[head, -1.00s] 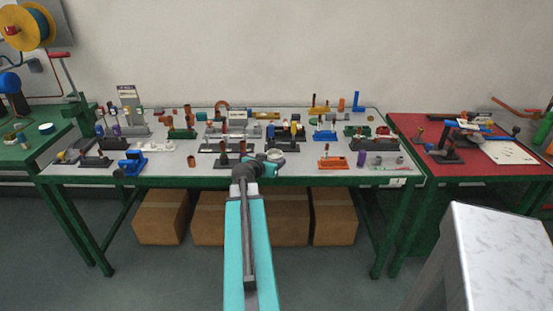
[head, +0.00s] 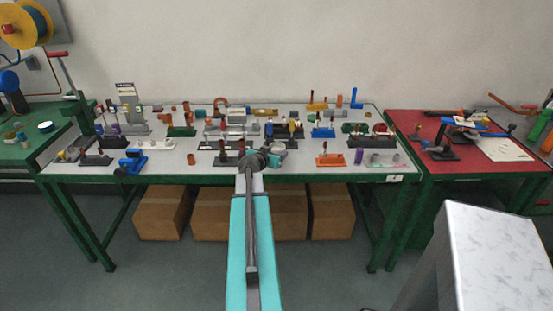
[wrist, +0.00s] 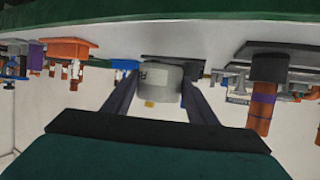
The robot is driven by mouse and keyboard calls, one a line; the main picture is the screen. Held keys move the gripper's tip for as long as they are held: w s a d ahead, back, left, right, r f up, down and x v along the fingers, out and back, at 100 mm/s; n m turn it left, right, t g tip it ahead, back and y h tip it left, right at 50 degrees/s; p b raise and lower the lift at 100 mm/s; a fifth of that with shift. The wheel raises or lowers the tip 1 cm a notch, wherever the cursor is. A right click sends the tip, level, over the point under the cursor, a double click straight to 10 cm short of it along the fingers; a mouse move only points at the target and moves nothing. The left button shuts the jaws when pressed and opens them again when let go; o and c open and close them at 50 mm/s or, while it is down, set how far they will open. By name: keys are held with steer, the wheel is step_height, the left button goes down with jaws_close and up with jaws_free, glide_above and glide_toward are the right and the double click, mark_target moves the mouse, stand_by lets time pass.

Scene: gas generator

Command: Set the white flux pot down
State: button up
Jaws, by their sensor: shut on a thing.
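The white flux pot (wrist: 158,78) is a pale, short cylinder with a dark marking on its side. It sits between the two dark fingers of my gripper (wrist: 158,90) in the wrist view, which is upside down. In the head view my gripper (head: 274,156) is over the front middle of the white-topped table (head: 215,178), mostly hidden by my own arm. The pot (head: 278,146) shows there only as a small pale round shape. I cannot tell whether its base touches the table top.
An orange fixture (head: 330,160) stands to the right of my gripper, and a dark block with brown posts (head: 226,158) to its left. Several other fixtures crowd the table behind. A bare strip runs along the front edge. Cardboard boxes (head: 290,212) stand underneath.

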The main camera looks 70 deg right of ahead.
steer(key=shift+d+f, duration=0.15)
steer(key=shift+d, duration=0.2)
steer(key=shift+s+f, duration=0.25)
steer(key=shift+f, duration=0.85)
steer(key=shift+w+f, duration=0.1)
steer(key=shift+f, duration=0.25)
steer(key=shift+w+a+f, duration=0.15)
steer(key=shift+w, duration=0.05)
steer(key=shift+f, duration=0.1)
steer(key=o, duration=1.2)
steer(key=shift+s, duration=0.1)
steer(key=shift+c, duration=0.2)
steer(key=shift+b+v, duration=0.8)
steer(key=shift+v, duration=2.05)
steer(key=b+v, duration=0.1)
steer(key=v, duration=0.5)
